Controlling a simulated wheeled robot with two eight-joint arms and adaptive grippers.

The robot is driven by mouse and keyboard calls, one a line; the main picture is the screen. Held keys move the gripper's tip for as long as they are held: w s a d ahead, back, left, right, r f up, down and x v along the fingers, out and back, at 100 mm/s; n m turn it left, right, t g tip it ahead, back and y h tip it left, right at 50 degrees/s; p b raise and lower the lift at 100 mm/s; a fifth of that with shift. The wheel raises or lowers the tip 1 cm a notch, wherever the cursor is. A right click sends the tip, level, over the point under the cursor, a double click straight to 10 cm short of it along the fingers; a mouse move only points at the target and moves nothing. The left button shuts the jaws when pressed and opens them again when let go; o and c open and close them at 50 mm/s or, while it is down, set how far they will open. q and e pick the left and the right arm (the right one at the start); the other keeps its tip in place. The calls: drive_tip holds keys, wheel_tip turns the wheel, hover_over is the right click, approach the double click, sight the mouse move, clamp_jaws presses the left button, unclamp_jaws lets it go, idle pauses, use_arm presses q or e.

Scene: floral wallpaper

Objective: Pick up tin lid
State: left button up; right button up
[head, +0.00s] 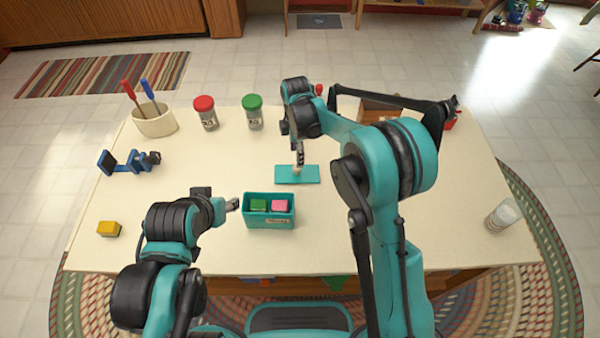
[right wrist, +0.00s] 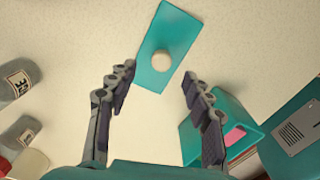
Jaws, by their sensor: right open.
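The tin lid (head: 284,175) is a flat teal rectangle with a pale round knob, lying on the table behind the tin. In the right wrist view the tin lid (right wrist: 172,32) lies ahead of the fingertips, its near end close to the gap between them. My right gripper (head: 299,155) is above the lid, near its knob; in the right wrist view the right gripper (right wrist: 157,75) is open and empty. The teal tin (head: 268,223) stands open with a green block (head: 259,204) and a pink block (head: 280,205) inside. My left gripper (head: 234,204) is left of the tin; its finger opening is unclear.
A red-lidded jar (head: 206,114) and a green-lidded jar (head: 253,113) stand at the back. A utensil crock (head: 155,120), blue clamp-like object (head: 128,162) and yellow block (head: 109,229) are left. A glass (head: 501,216) stands far right.

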sight(297, 171)
wheel_tip(297, 171, down, 2)
drive_tip(key=shift+f+b, duration=0.1)
drive_tip(key=shift+b, duration=0.25)
wheel_tip(297, 171, down, 6)
drive_tip(key=b, duration=0.2)
drive_tip(key=shift+s+r+b, duration=0.1)
drive_tip(key=shift+r+b, duration=0.15)
drive_tip(key=shift+b, duration=0.1)
drive_tip(key=shift+r, duration=0.1)
clamp_jaws()
